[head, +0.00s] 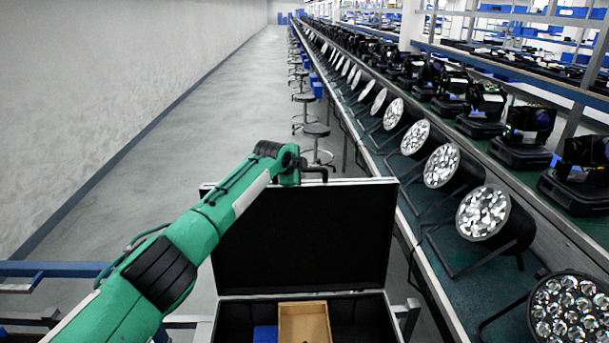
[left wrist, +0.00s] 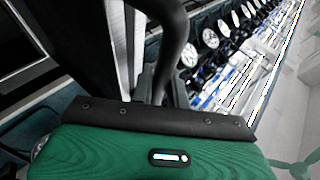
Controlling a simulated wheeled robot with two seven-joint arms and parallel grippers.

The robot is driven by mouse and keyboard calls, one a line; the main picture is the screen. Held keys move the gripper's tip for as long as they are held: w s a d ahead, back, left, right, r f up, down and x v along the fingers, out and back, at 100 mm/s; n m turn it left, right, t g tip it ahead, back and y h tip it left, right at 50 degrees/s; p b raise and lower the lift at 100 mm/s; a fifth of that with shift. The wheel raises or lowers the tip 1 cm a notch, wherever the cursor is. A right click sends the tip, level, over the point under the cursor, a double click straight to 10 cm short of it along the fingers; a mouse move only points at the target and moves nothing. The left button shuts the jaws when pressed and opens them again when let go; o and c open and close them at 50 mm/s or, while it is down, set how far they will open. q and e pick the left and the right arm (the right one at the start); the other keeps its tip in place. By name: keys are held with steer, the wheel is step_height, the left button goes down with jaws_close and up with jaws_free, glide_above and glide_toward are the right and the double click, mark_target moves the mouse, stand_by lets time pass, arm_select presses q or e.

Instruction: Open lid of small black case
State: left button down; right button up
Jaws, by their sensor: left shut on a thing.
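The black case (head: 372,318) with silvery edges stands in the lower middle of the head view. Its lid (head: 300,240) is up, roughly upright, with its dark inner side facing me. My left gripper (head: 316,173) is at the lid's top edge and is shut on the lid. The fingertips are partly hidden there. In the left wrist view a dark finger shows close to the camera; the grip itself is not clear. The right gripper is not in view.
Inside the case are a tan open box (head: 304,322) and a blue item (head: 265,334). A long bench with par cans (head: 484,212) runs along the right. Stools (head: 316,131) stand behind the lid. The grey floor at left is free.

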arm_select(q)
steer(key=shift+w+f, duration=0.2)
stand_by(0.3)
steer(key=c, duration=1.4)
jaws_free()
steer(key=shift+o, duration=0.2)
steer(key=shift+s+a+r, duration=0.1)
steer(key=shift+r, duration=0.05)
steer(key=shift+b+v, duration=0.7)
steer(key=shift+v, duration=0.15)
steer(key=b+v, duration=0.4)
steer(key=v, duration=0.8)
